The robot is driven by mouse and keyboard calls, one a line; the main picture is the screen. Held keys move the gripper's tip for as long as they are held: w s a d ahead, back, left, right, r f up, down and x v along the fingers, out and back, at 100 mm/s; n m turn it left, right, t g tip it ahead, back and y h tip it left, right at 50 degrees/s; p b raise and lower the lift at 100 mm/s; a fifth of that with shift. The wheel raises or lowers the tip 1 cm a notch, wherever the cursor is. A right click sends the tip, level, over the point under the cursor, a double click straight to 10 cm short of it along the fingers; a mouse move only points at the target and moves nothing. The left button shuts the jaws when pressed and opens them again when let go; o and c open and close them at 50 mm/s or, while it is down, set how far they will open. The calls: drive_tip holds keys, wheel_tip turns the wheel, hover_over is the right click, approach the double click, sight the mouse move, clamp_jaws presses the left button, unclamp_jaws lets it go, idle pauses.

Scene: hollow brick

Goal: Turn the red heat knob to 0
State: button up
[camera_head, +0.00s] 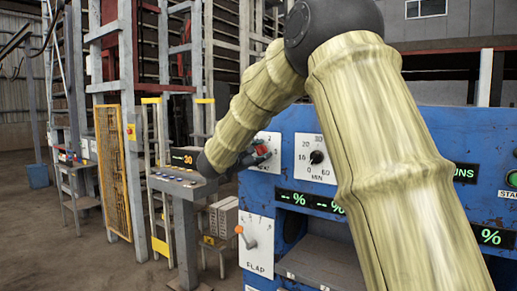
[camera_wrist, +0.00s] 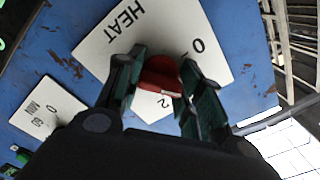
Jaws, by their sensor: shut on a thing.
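The red heat knob (camera_wrist: 160,76) sits on a white plate marked HEAT (camera_wrist: 108,38) on the blue panel. My gripper (camera_wrist: 163,68) is shut on the knob, with one dark finger on each side of it. In the wrist view a 0 and a 2 show on the plate near the knob. The knob's pointing direction is unclear, since the fingers hide part of the dial. In the head view the knob (camera_head: 263,150) is a small red spot at my gripper (camera_head: 260,155), and the plate is partly covered.
On the blue panel (camera_head: 440,135), a MIN dial (camera_head: 316,157) is close to the right of the heat plate and a FLAP lever (camera_head: 240,231) is below it. A grey console (camera_head: 180,182) stands to the left. My arm hides the panel's middle.

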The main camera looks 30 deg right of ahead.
drive_tip(key=n+p, duration=0.4)
drive_tip(key=p, duration=0.1)
drive_tip(key=n+p, duration=0.2)
drive_tip(key=p, duration=0.1)
drive_tip(key=shift+r, duration=0.25)
drive_tip(key=n+p, duration=0.1)
drive_tip(key=p, duration=0.1)
drive_tip(key=n+p, duration=0.2)
drive_tip(key=shift+f+n, duration=0.2)
drive_tip(key=shift+n, duration=0.1)
drive_tip(key=shift+n+p, duration=0.3)
drive_tip(key=shift+p, duration=0.2)
drive_tip(key=shift+f, duration=0.2)
drive_tip(key=o, duration=1)
drive_tip(key=shift+r, duration=0.1)
drive_tip(key=shift+a, duration=0.1)
drive_tip(key=v, duration=1.2)
